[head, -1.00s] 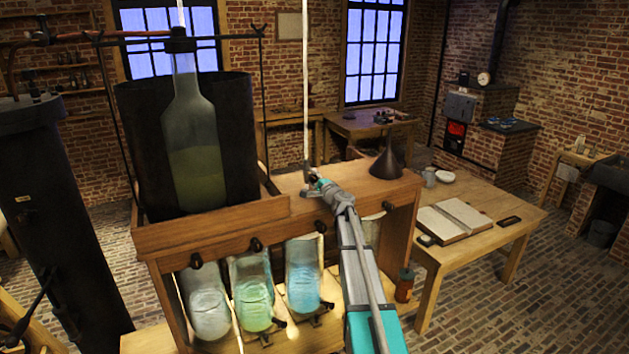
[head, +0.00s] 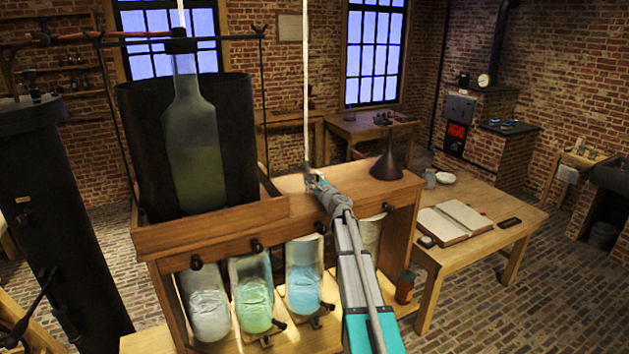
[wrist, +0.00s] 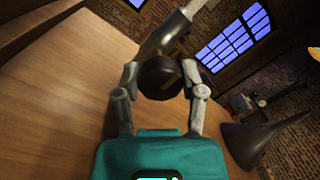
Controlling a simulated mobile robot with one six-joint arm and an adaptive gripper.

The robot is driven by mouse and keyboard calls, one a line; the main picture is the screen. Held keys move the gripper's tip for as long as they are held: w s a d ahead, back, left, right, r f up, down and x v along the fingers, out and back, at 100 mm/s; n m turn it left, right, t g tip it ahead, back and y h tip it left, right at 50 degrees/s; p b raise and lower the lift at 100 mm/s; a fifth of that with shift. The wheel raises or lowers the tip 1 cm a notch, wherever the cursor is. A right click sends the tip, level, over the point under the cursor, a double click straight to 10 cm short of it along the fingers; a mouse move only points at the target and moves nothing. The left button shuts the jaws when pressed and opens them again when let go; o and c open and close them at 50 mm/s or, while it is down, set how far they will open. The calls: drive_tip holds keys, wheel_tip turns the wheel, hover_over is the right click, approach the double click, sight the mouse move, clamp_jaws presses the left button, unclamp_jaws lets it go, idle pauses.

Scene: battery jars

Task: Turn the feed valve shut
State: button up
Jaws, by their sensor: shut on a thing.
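The feed valve shows in the wrist view as a dark round knob (wrist: 160,72) on a stem, above the wooden bench top. My gripper (wrist: 159,84) has one finger on each side of the knob and is shut on it. In the head view my gripper (head: 315,182) is at the foot of the pale upright tube (head: 306,90), on top of the wooden stand (head: 345,194). There the gripper mostly hides the valve.
A dark funnel (head: 388,164) stands on the stand's right end. A large glass bottle (head: 192,145) sits in a dark tub at left. A table with an open book (head: 452,220) is at right.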

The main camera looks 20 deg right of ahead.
idle(0.3)
drive_tip(key=o, duration=1.2)
drive_tip(key=shift+c, duration=0.2)
drive_tip(key=shift+n, duration=0.4)
